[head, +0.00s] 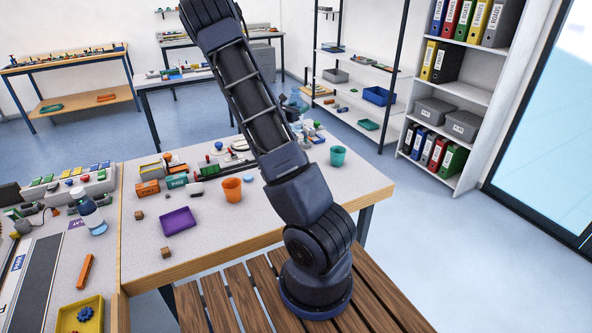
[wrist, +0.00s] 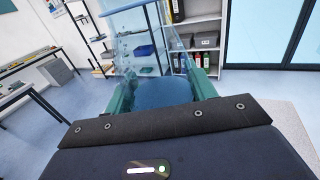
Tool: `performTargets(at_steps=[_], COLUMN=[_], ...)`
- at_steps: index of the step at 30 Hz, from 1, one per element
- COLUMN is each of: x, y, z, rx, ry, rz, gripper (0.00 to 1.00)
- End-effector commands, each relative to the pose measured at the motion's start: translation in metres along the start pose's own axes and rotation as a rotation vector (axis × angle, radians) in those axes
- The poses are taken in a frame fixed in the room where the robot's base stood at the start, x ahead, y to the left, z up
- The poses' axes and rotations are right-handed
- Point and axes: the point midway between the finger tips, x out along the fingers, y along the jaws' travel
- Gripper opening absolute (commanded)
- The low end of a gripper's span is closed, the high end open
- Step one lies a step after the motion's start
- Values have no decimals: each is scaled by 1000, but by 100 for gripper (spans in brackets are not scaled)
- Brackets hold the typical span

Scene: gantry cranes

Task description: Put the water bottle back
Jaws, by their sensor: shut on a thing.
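My gripper (wrist: 162,84) is shut on a clear, bluish water bottle (wrist: 140,45), with a green finger on each side of it. In the wrist view the bottle rises beyond the fingers, and its blue part (wrist: 160,94) lies between them. In the head view a pale blue, see-through piece of the bottle (head: 296,98) shows just right of my arm, above the far part of the table. My arm hides most of the gripper there. I cannot tell how far the bottle is above the table.
The table (head: 255,215) holds an orange cup (head: 232,190), a green cup (head: 337,156), a purple tray (head: 178,221) and small blocks. Shelves with binders (head: 450,110) stand at the back right. The table's front right is clear.

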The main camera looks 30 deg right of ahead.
Motion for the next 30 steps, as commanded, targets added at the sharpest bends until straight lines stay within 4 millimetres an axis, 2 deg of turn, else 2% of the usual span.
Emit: performTargets(at_steps=[8, 30], x=[0, 0], y=[0, 0], z=[-24, -148], rx=[-3, -2], ry=[0, 0], rz=[-1, 0], gripper=[26, 26])
